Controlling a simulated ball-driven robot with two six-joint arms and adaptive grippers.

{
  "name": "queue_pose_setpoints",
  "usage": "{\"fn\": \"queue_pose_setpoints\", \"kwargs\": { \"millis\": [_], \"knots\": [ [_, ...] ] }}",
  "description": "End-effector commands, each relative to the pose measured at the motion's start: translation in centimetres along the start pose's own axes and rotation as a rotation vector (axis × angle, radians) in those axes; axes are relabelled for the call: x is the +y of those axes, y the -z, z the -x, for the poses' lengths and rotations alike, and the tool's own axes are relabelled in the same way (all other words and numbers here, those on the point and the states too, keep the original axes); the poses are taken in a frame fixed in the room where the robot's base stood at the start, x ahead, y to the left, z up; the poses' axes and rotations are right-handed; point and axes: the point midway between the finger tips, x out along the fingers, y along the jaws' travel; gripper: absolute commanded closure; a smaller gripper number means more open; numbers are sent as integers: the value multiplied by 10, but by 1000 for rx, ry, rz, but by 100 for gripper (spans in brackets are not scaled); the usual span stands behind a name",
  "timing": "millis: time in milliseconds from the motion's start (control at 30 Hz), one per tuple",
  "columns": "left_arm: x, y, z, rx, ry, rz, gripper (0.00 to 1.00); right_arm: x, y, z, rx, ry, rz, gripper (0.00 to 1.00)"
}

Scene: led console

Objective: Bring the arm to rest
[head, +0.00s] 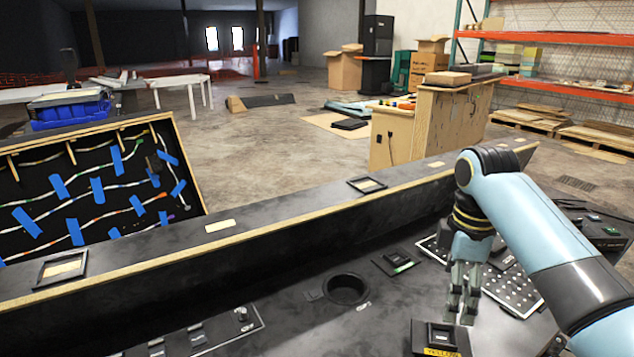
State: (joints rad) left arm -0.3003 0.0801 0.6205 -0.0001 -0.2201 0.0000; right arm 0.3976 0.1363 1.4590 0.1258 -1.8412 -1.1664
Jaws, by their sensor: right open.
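My right arm (545,235) comes in from the right, light blue with black joints. Its gripper (460,312) points down over the black console (300,330), with its grey fingers apart and nothing seen between them. It is just above and behind a small black box with a yellow label (440,340). I cannot tell whether the fingertips touch the console top. My left gripper is not in view.
The raised console ledge (290,220) runs behind. A wired board (100,190) stands at left.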

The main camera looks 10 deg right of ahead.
Motion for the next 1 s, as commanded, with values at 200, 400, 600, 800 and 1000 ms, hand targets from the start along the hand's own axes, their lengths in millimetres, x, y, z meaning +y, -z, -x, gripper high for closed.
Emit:
{"fn": "queue_pose_setpoints", "kwargs": {
  "millis": [200, 400, 600, 800, 1000],
  "knots": [
    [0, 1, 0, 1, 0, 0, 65, -78, -27, -31, 10, -87, -301, 5],
    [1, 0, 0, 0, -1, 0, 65, -151, -51, -26, 71, -173, -614, 5],
    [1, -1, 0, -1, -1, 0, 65, -197, -66, -9, 129, -214, -813, 5],
    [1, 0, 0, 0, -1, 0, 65, -231, -76, 12, 182, -235, -963, 5],
    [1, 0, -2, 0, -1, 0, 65, -248, -82, 16, 216, -243, -1066, 5]
  ]
}}
